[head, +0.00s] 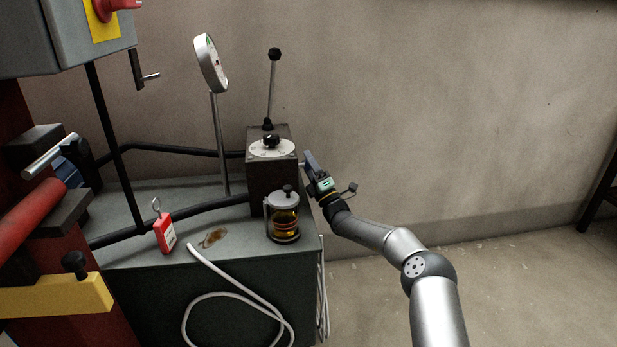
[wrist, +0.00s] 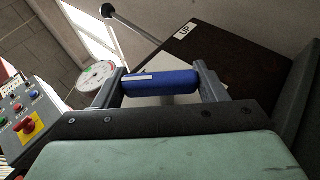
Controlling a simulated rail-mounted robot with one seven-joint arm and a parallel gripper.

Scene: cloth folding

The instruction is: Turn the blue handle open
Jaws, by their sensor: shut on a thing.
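The blue handle (wrist: 160,83) is a short blue cylinder with a pale stripe, seen in the middle of the wrist view. My gripper (wrist: 160,84) is shut on it, with one grey finger at each end of the cylinder. In the head view my gripper (head: 311,163) is at the right side of a dark valve box (head: 262,190). The handle cannot be made out clearly there behind the fingers. A dark face with an "UP" label (wrist: 184,29) lies behind the handle in the wrist view.
A black-knobbed lever (head: 271,88) and a dial (head: 271,149) top the box. A round gauge (head: 211,64), an amber jar (head: 284,218) and a red padlock (head: 164,234) stand nearby. Hoses lie to the left.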

